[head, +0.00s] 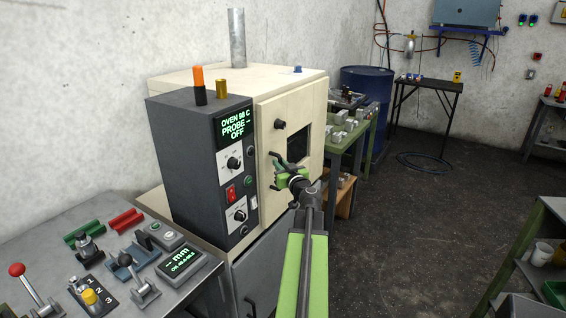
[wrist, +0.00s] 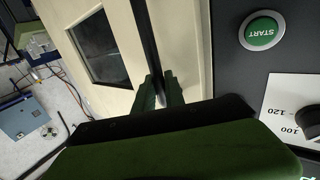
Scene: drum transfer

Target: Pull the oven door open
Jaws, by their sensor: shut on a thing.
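The oven is a cream box with a dark control panel (head: 205,165) on its left side. Its cream door (head: 275,110) has a dark window (head: 298,146) and looks shut. My gripper (head: 282,170) is at the left part of the door. In the wrist view, its two fingers (wrist: 160,92) are closed around the dark bar handle (wrist: 146,35). The window (wrist: 97,50) and the green START button (wrist: 262,31) also show there. The lower part of the handle is hidden by the gripper.
A bench with levers and a small display (head: 182,268) stands at the front left. A green-framed table (head: 345,150) with metal parts and a blue drum (head: 372,95) stand beyond the oven. The floor (head: 410,220) to the right of my arm is clear.

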